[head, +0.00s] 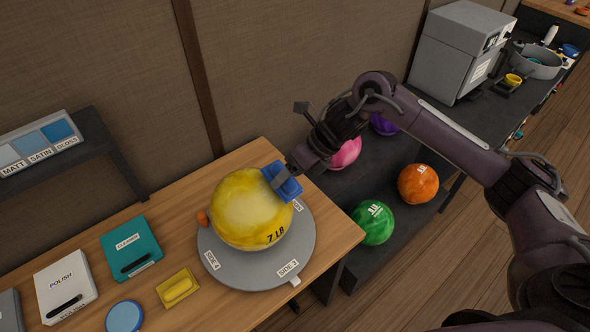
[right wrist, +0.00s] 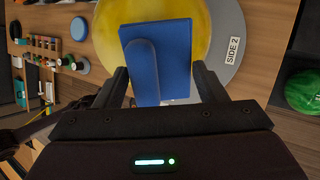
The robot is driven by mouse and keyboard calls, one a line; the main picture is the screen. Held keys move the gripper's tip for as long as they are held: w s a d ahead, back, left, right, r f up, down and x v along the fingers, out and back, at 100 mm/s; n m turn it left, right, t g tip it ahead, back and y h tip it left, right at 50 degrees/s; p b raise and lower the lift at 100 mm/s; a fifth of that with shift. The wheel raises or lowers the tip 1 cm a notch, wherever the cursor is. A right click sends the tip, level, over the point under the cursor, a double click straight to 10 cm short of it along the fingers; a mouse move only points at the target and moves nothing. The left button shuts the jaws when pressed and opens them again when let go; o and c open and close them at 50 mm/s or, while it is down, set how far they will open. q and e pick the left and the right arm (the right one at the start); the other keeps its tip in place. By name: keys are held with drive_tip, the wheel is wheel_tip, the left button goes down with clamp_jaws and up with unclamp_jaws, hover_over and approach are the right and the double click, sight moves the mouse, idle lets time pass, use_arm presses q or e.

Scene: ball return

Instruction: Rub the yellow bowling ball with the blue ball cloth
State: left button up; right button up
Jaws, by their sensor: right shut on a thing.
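The yellow bowling ball (head: 240,212), marked 7 LB, sits on a round grey turntable (head: 300,250) with labelled sides on the wooden table. The blue ball cloth (head: 288,184) is a flat pad with a raised handle, at the upper right of the ball. In the head view it overlaps the ball's edge, and it appears to touch it. My right gripper (head: 287,170) is shut on the cloth. In the right wrist view the cloth (right wrist: 172,55) shows between the fingers (right wrist: 162,85), with the ball (right wrist: 110,35) behind it. My left gripper is not in view.
A teal cleaner box (head: 130,245), a white polish box (head: 65,285), a yellow pad (head: 178,287) and a blue disc (head: 124,316) lie left of the turntable. Several balls, including a green one (head: 372,223) and an orange one (head: 418,184), rest on a dark rack at right.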

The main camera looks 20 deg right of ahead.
drive_tip(key=shift+b+x, duration=0.85)
drive_tip(key=shift+x, duration=0.1)
idle(0.6)
drive_tip(key=shift+a+r, duration=0.1)
